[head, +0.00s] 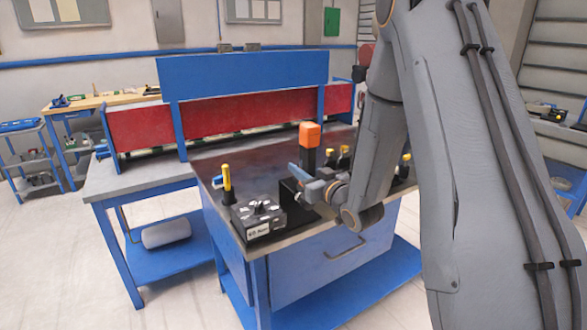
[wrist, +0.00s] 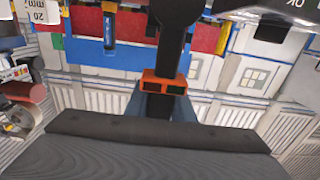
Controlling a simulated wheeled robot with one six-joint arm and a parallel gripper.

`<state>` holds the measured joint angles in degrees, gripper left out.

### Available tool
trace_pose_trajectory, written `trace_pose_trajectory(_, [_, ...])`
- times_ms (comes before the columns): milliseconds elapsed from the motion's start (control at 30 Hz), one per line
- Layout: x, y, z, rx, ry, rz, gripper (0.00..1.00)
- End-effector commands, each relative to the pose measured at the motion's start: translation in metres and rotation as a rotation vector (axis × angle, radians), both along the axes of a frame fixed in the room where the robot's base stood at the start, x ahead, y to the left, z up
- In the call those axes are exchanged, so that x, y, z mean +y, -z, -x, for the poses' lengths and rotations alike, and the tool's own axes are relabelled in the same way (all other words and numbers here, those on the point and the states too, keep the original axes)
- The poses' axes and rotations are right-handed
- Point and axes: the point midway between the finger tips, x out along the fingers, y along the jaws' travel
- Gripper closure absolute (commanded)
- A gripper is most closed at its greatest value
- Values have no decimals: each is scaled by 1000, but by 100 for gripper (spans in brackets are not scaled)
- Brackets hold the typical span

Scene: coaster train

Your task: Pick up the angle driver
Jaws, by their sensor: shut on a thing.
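The angle driver (head: 309,150), as I take it, is a tall black tool with an orange block on top. It stands upright over the front of the workbench in the head view. My gripper (head: 304,181) has reached in from the right, with its blue fingers at the tool's lower part. In the wrist view the blue fingers of my gripper (wrist: 161,106) are on either side of a black and orange part of the angle driver (wrist: 163,84), and are shut on it.
More yellow-topped tools (head: 344,156) stand behind my gripper. The workbench top (head: 228,163) is clear at the back left.

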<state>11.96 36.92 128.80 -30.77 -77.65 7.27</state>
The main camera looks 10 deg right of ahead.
Motion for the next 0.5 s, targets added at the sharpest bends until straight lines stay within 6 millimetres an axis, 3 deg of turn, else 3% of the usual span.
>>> trace_pose_trajectory(300, [-24,-1,68,-5,3,0,100])
trace_pose_trajectory(500, [-33,-1,97,-5,3,0,100])
